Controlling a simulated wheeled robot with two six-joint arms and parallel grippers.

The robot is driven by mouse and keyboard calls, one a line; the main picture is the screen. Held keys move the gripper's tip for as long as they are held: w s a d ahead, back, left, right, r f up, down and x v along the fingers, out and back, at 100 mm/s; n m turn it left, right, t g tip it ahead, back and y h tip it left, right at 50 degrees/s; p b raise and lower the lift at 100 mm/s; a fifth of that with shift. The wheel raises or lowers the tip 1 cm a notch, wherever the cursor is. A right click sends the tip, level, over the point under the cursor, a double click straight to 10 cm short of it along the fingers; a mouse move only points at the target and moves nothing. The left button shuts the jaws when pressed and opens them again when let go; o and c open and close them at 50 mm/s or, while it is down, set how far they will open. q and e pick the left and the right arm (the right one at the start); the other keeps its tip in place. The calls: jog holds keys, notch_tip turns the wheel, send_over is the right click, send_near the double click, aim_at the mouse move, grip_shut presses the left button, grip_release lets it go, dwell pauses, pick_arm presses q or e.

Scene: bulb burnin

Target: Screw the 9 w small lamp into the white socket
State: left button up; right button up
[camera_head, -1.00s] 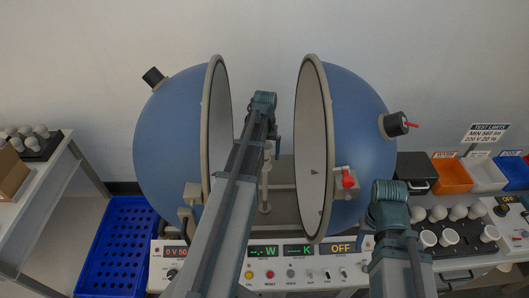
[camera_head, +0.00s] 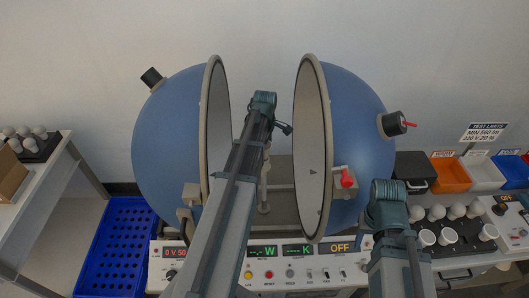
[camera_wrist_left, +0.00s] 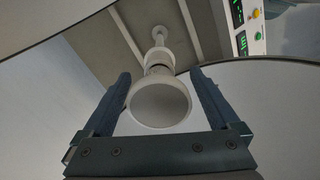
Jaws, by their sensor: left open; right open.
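My left gripper (camera_wrist_left: 160,73) is open in the left wrist view, with one finger on each side of a white lamp (camera_wrist_left: 160,104). Gaps show between the fingers and the lamp. The lamp's round face points at the camera, and its far end meets a pale socket on a post (camera_wrist_left: 159,36); I cannot tell how firmly it is seated. In the head view the left gripper (camera_head: 284,128) shows only as a dark piece between the sphere halves, and my arm hides the lamp. My right arm is at the right; its gripper is hidden.
The blue sphere halves (camera_head: 170,135) and (camera_head: 360,130) stand open on either side of my left arm. A control panel (camera_head: 300,274) lies in front. More lamps (camera_head: 447,236) stand in a rack at the right. A blue crate (camera_head: 118,245) is at the left.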

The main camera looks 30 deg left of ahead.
pick_arm(q)
jog(key=n, duration=0.2)
jog(key=shift+n, duration=0.3)
jog(key=c, duration=1.2)
jog(key=m, duration=0.6)
jog(key=shift+s, duration=0.1)
jog(key=shift+c, duration=0.2)
jog(key=m, duration=0.5)
jog(key=shift+s+a, duration=0.1)
jog(key=m, duration=0.5)
jog(key=shift+m, duration=0.4)
jog(key=m, duration=0.6)
jog(key=shift+s+a, duration=0.1)
jog(key=shift+s, duration=0.05)
